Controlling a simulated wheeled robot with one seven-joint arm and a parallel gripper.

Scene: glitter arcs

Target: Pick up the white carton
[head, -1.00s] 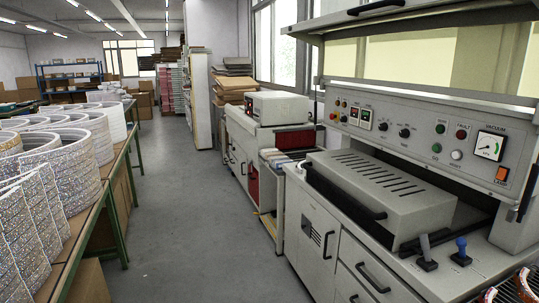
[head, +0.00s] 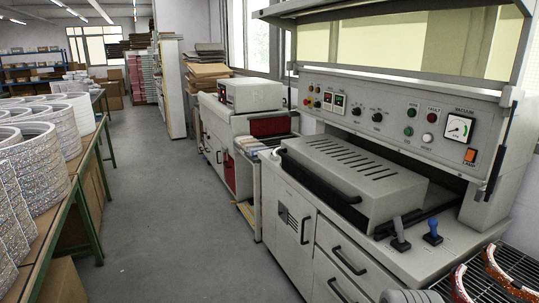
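I cannot make out a white carton for certain in the head view. Small pale boxes stand on a blue shelf unit (head: 40,66) at the far left back, too small to tell apart.
A grey machine with a control panel (head: 395,115) and drawers fills the right. A wire rack (head: 520,268) with orange-red glitter arcs (head: 498,270) is at bottom right. A green-framed table (head: 78,200) with pale glittery rolls (head: 38,150) lines the left. The grey aisle floor (head: 165,215) between is clear.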

